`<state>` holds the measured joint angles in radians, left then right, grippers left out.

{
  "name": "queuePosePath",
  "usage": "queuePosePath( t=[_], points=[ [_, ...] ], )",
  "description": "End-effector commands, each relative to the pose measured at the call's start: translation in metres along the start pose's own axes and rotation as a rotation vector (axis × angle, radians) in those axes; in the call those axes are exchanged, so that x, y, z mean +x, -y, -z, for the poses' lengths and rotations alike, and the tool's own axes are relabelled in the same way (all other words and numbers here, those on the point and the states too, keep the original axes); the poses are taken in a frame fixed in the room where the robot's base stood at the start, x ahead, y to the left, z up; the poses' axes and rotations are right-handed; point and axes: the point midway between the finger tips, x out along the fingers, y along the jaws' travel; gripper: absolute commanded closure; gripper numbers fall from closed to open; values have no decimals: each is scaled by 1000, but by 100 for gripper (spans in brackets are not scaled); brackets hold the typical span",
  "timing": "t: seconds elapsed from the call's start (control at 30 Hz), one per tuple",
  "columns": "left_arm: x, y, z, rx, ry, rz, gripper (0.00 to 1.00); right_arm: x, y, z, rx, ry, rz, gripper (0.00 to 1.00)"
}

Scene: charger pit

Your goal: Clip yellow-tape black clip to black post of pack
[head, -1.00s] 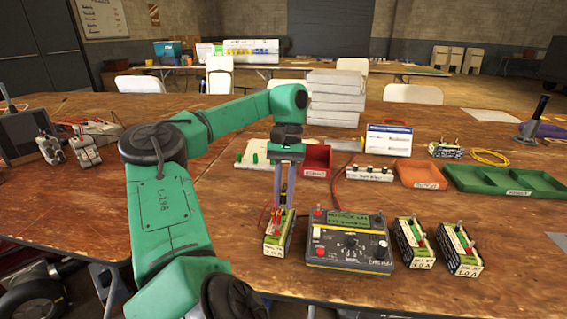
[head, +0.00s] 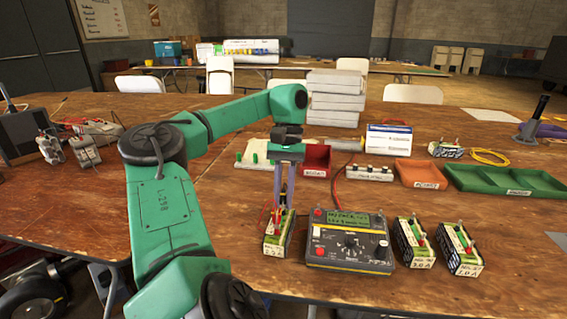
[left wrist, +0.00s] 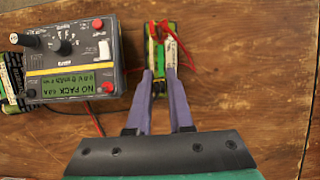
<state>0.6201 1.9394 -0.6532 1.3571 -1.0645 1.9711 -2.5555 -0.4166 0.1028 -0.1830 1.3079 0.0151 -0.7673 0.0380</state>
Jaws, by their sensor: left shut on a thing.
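My left gripper (head: 282,204) points straight down at the pack (head: 276,244) left of the charger. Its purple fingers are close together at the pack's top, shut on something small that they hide. I take it for the black clip; its yellow tape cannot be made out. In the left wrist view the fingertips (left wrist: 160,72) are over the near end of the same pack (left wrist: 171,58). A red clip with a red lead (left wrist: 160,30) sits at the pack's far end. Whether the black clip touches the black post is hidden. My right gripper is not in view.
The charger (head: 347,240) stands close right of the pack; its display reads "NO PACK" in the left wrist view. Two more packs (head: 413,243) (head: 460,249) stand further right. Red bin (head: 316,158), orange tray (head: 420,174) and green tray (head: 510,181) lie behind. Table left of the pack is clear.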

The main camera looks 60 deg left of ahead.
Motion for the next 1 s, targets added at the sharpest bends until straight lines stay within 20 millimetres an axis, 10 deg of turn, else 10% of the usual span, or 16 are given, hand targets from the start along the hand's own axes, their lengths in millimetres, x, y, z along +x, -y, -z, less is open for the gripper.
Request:
queuePosePath(
  t=[0.8,0.9,1.0],
  points=[
    [3,0,1,0,0,0,100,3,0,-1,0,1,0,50],
    [3,0,1,0,0,0,46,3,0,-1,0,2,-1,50],
    [3,0,1,0,0,0,46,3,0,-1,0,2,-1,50]
  ],
)
